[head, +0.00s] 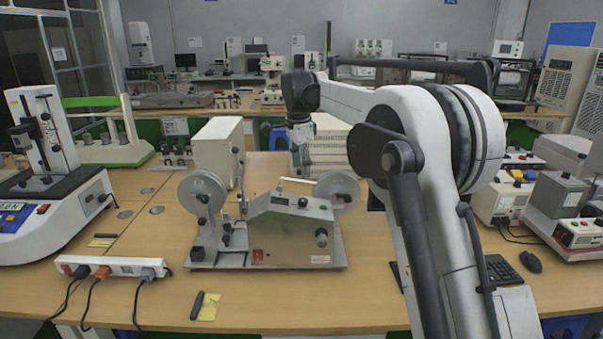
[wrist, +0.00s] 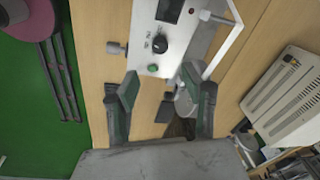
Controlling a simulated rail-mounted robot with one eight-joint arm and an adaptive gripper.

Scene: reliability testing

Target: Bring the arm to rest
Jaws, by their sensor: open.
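My arm (head: 425,110) rises from the front right and bends over toward the middle of the bench. My gripper (head: 304,172) hangs down from its end, over the grey reel machine (head: 290,232). In the wrist view my gripper (wrist: 160,84) is open, its two dark green-padded fingers apart with nothing between them. The machine's panel with a black knob (wrist: 160,44) lies just beyond the fingertips in that view. The gap between fingertips and machine cannot be judged exactly.
The wooden bench (head: 370,290) carries a power strip (head: 112,267) at front left, a test stand (head: 50,160) at left, and a white box (head: 218,150) behind the machine. A keyboard (head: 502,270), a mouse (head: 531,262) and instruments stand at right. The bench front is mostly clear.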

